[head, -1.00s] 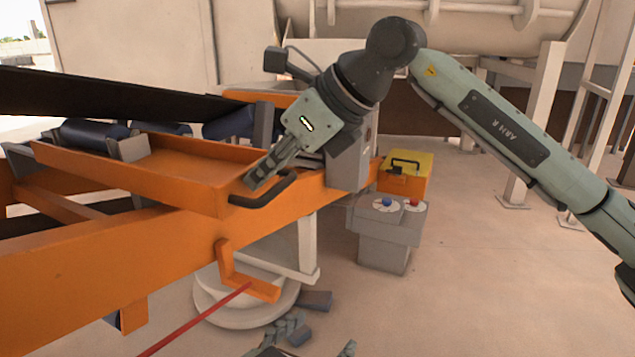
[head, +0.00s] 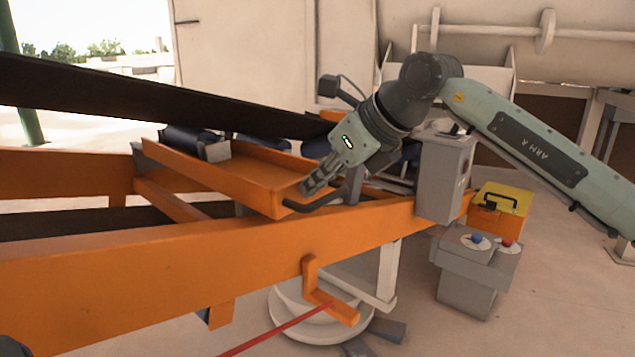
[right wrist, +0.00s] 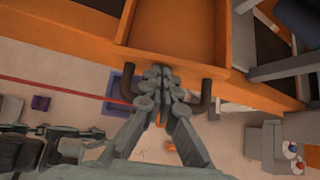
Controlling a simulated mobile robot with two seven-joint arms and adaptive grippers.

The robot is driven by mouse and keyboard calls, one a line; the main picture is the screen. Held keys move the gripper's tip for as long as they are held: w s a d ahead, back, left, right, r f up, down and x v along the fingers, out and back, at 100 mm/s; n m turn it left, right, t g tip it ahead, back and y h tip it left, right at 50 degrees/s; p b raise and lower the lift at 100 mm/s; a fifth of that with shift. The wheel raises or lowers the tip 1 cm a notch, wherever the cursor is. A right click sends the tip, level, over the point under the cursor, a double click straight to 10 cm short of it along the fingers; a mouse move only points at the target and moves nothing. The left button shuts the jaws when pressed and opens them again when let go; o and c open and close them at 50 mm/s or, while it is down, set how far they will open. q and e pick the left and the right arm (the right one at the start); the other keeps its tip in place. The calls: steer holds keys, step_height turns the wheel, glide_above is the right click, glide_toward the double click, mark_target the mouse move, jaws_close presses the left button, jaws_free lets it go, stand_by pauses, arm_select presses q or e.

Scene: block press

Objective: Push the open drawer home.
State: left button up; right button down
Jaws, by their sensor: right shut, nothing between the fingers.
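The open drawer (head: 232,172) is a shallow orange tray that sticks out over the orange frame in the head view. Its dark bar handle (head: 300,206) is on the front panel; in the right wrist view both bends of the handle (right wrist: 206,90) show. My right gripper (head: 314,183) is shut and empty, with its fingertips at the drawer front. In the right wrist view its fingers (right wrist: 158,72) lie between the handle's ends, close to the front panel; whether they touch is unclear. Grey-green jointed parts (right wrist: 55,135) at the left there look like my left gripper; its jaws are unclear.
A long orange beam (head: 200,265) runs below the drawer. A grey box (head: 446,175) stands on its right end. Beyond are a yellow-topped case (head: 500,205) and a button pedestal (head: 470,268). A red rod (head: 270,335) extends from an orange bracket. A black belt (head: 130,95) slopes above.

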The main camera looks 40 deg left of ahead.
steer(key=shift+a+r, duration=0.2)
steer(key=v, duration=1.2)
steer(key=shift+d, duration=0.15)
steer(key=shift+f, duration=0.2)
